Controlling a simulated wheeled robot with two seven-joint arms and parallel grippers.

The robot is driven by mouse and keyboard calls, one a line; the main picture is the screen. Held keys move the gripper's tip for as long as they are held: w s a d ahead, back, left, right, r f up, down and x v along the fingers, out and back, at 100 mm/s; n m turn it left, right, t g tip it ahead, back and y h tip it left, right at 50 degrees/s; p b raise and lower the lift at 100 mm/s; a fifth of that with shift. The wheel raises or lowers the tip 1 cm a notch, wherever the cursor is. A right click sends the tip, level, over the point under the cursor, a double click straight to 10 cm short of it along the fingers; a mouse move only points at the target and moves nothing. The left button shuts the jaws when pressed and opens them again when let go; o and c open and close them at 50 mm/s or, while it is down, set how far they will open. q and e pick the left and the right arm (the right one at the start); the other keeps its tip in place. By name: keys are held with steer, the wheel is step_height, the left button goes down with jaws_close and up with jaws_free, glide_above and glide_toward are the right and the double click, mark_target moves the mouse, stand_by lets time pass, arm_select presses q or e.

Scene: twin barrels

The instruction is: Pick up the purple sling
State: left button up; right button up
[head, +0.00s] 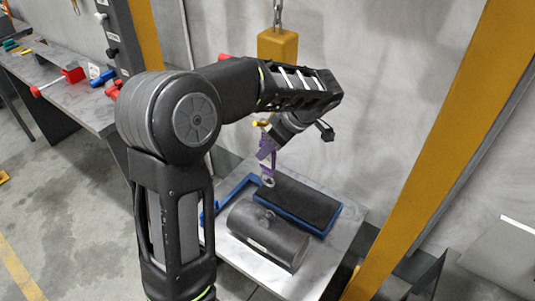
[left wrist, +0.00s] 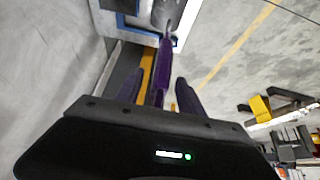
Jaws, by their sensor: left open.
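The purple sling (head: 266,150) hangs below a small yellow piece, with a metal ring (head: 269,181) at its lower end. In the left wrist view the sling (left wrist: 162,72) runs away from me between my two fingers. My left gripper (head: 273,138) is at the sling's upper part, partly hidden by my arm in the head view. In the left wrist view the gripper (left wrist: 159,92) is open, with its fingers apart on either side of the sling. I cannot tell whether either finger touches it. My right gripper is not in view.
Below the sling, a dark barrel (head: 268,236) lies on a pale table (head: 325,262), beside a blue frame (head: 310,226) with a dark inside. A yellow block (head: 277,46) hangs on a chain behind my arm. A yellow post (head: 430,150) stands at right.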

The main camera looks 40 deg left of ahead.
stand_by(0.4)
arm_select(q)
jaws_close()
stand_by(0.4)
stand_by(0.9)
